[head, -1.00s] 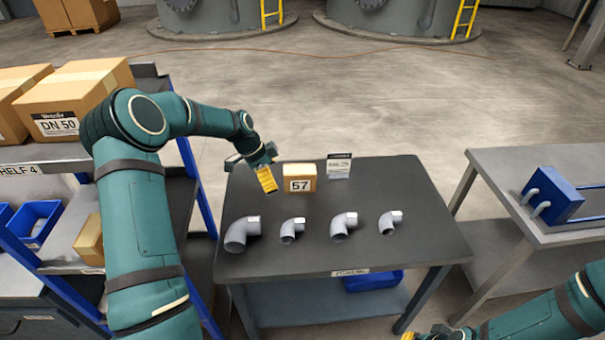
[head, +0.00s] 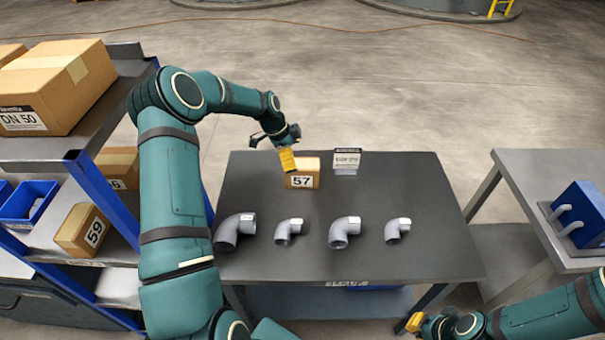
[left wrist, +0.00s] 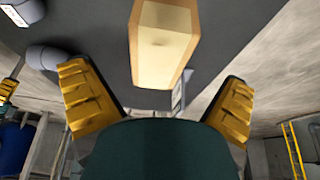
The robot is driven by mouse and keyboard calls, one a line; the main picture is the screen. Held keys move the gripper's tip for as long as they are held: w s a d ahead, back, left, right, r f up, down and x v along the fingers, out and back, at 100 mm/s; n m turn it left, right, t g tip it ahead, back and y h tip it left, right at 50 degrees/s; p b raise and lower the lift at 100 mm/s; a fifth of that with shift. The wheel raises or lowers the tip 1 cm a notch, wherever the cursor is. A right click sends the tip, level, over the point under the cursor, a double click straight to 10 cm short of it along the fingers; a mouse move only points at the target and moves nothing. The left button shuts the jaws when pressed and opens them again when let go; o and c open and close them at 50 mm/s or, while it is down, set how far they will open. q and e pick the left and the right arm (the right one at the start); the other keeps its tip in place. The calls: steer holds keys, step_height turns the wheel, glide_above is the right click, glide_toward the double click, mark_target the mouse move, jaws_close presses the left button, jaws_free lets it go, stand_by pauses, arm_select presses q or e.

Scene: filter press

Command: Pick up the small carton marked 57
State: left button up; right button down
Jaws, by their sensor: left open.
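The small carton marked 57 (head: 303,181) stands upright near the back of the dark table (head: 400,262), its label facing me. My left gripper (head: 288,160) is at the carton's upper left, its yellow finger overlapping the carton's edge in the head view. In the left wrist view the carton (left wrist: 165,45) lies ahead, between the lines of the two spread yellow fingers (left wrist: 155,100), with nothing gripped. I cannot tell whether a finger touches it. My right gripper (head: 415,322) is at the lower right, away from the table top; its jaw state is unclear.
Several grey pipe elbows (head: 345,232) stand in a row in front of the carton. A small sign (head: 347,160) stands just right of it. A shelf with cartons, one marked 59 (head: 88,231), is at the left. A side table with a blue box (head: 580,213) is at the right.

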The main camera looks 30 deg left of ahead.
mark_target(301, 163)
arm_select(q)
steer(key=x, duration=0.2)
steer(key=d+x, duration=0.1)
steer(key=x, duration=0.2)
steer(key=shift+w+f, duration=0.1)
steer(key=shift+w, duration=0.15)
steer(key=shift+w+d+f, duration=0.1)
steer(key=shift+d+f, duration=0.05)
steer(key=shift+f, duration=0.2)
steer(key=shift+f+b, duration=0.2)
steer(key=shift+b, duration=0.4)
steer(key=c, duration=1.3)
